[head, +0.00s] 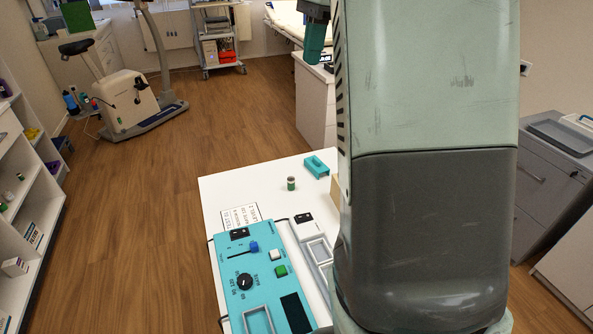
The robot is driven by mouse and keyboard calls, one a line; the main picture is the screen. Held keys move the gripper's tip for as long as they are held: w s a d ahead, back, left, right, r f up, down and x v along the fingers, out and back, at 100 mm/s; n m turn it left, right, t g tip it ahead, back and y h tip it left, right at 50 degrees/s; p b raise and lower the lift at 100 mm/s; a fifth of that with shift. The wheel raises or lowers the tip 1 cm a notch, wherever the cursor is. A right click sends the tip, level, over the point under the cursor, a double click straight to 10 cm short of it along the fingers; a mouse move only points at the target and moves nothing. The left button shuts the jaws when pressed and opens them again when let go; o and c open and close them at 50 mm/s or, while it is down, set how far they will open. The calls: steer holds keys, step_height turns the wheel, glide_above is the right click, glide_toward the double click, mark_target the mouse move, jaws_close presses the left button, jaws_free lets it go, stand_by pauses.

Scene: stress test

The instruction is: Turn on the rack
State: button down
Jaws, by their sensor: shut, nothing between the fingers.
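A teal control panel (258,308) lies on the white table (213,190). It carries a black rotary knob (244,282), a blue slider handle (253,247), a white button (276,255), a green button (281,270) and a black switch (239,234). A narrow pale unit (313,233) with a black switch or socket (303,218) sits along its right side. I cannot tell which part is called the rack. My gripper (315,45) shows at the top, beside my arm, shut and empty, well away from the panel. My arm hides the table's right part.
A printed card (240,216), a small green-and-white cylinder (291,184) and a teal block (317,166) lie on the table beyond the panel. An exercise bike (125,100) and a wheeled cart (217,45) stand farther back. Open floor lies left of the table.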

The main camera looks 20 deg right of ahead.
glide_above(299, 217)
steer(key=d, duration=0.3)
step_height(299, 217, down, 29)
steer(key=shift+a+r, duration=0.2)
steer(key=shift+a, duration=0.05)
steer(key=f, duration=0.4)
steer(key=a+f, duration=0.1)
steer(key=f, duration=0.4)
steer(key=a+f, duration=0.1)
steer(key=f, duration=0.3)
steer(key=shift+f, duration=0.4)
